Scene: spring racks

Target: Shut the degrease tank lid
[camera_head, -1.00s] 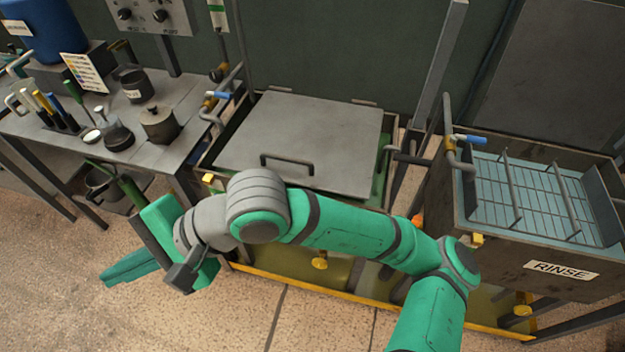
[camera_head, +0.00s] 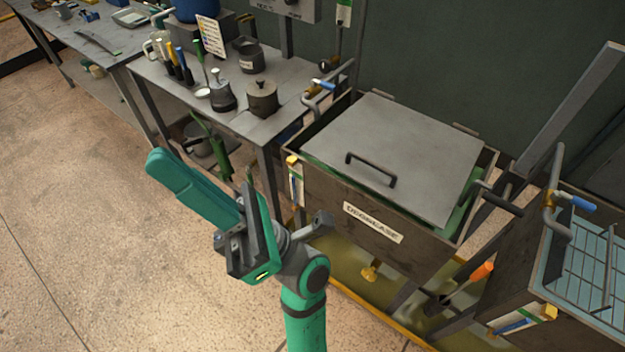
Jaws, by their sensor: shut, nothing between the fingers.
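The degrease tank (camera_head: 330,205) is a dark metal tub with a DEGREASE label on its front, right of centre. Its flat grey lid (camera_head: 400,145) lies across the top, close to level. A green strip shows between the lid and the right rim; I cannot tell whether the lid sits fully down. The lid's dark bar handle (camera_head: 370,170) is near its front edge. My gripper (camera_head: 160,168) is left of the tank, over the floor, with its green fingers together and pointing to the upper left. It is empty and apart from the lid and handle.
A workbench (camera_head: 285,112) with pots, a kettle-like can and tool handles stands left of the tank. The rinse tank (camera_head: 535,290) is at the lower right. A blue-handled tap (camera_head: 322,84) is at the tank's back left. The floor (camera_head: 90,260) at left is clear.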

